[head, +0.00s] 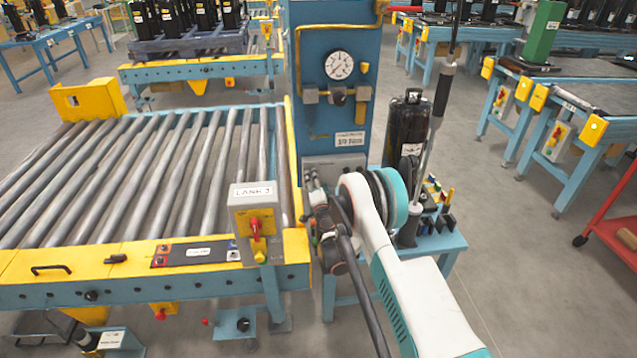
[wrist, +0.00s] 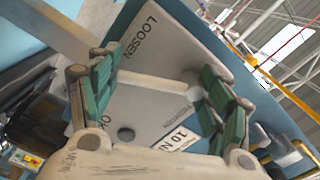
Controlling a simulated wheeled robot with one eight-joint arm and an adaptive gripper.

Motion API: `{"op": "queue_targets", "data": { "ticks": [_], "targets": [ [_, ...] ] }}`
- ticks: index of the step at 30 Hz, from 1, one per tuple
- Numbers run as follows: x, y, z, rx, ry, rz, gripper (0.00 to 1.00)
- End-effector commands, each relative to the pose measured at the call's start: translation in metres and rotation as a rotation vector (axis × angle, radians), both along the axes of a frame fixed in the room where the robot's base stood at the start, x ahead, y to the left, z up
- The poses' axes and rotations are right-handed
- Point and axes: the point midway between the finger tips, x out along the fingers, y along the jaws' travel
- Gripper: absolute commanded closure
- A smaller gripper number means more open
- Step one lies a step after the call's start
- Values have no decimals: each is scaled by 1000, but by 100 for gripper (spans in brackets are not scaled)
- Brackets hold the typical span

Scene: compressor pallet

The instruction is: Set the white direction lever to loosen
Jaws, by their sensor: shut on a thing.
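The white direction lever (wrist: 158,86) shows in the wrist view as a pale bar lying across a light grey plate (wrist: 172,45). Which marking the lever points to I cannot tell. In the head view my gripper (head: 318,205) is at the foot of the blue column (head: 338,110), below the grey panel (head: 322,163); my arm hides the lever there.
A roller conveyor (head: 130,180) with a LANE 3 switch box (head: 255,210) stands close on the left. A black cylinder (head: 405,130) and a small blue table (head: 440,245) stand just right of the column. Open floor lies further right.

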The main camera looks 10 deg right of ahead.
Motion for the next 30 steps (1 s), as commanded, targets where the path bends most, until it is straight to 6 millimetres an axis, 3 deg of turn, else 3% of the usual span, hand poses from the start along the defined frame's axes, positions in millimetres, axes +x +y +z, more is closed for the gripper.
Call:
{"op": "queue_targets", "data": {
  "ticks": [9, 23, 24, 27, 30],
  "targets": [
    [-2, -3, -6, 100, 0, -11, 71],
    [-2, -2, -6, 116, 0, -11, 71],
    [-2, -2, -6, 116, 0, -11, 26],
    [-2, -2, -6, 115, -1, -11, 8],
    [-2, -1, -5, 114, 0, -9, 8]
  ]
}}
